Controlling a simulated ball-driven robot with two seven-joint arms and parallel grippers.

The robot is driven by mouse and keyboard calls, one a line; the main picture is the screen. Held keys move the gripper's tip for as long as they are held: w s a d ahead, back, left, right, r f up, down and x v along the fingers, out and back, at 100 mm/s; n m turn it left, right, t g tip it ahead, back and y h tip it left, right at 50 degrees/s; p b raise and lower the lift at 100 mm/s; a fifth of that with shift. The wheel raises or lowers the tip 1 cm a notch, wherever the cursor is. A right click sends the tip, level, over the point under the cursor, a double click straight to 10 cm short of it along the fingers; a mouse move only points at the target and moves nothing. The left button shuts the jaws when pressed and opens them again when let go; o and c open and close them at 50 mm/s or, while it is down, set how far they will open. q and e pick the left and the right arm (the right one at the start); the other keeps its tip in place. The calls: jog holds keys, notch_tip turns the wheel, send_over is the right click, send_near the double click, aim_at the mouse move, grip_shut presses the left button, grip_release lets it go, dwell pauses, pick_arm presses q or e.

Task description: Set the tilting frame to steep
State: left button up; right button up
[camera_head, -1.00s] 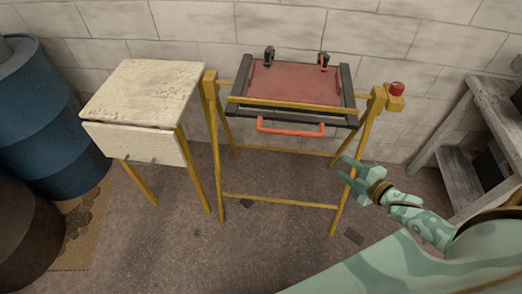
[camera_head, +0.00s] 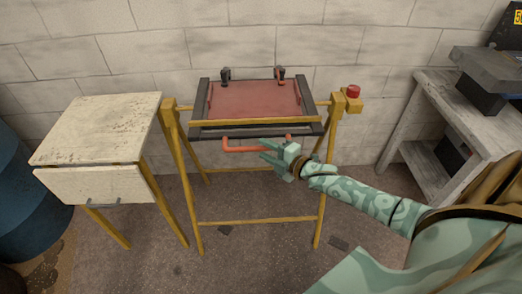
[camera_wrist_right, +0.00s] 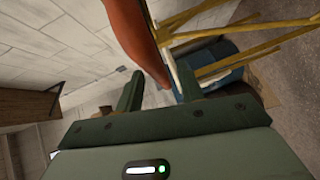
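The tilting frame (camera_head: 312,130) has dark side rails and a red panel (camera_head: 250,101), and it leans at a low slant on a yellow stand (camera_head: 322,205). An orange handle (camera_head: 240,150) runs along its front edge. My right gripper (camera_head: 267,150) is at the right part of the handle and hides some of it. In the right wrist view the handle (camera_wrist_right: 138,32) passes between the open fingers of the gripper (camera_wrist_right: 158,70); I cannot tell whether they touch it. My left gripper is not in view.
A red button (camera_head: 354,91) sits on the stand's right post. A pale side table (camera_head: 100,125) with a drawer (camera_head: 95,187) stands at left, by a blue barrel (camera_head: 30,200). A grey bench (camera_head: 455,125) stands at right.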

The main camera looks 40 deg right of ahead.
jog(key=shift+x, duration=1.15)
jog(key=shift+c, duration=0.4)
grip_shut()
jog(key=shift+f+b, duration=0.15)
jog(key=shift+b, duration=0.15)
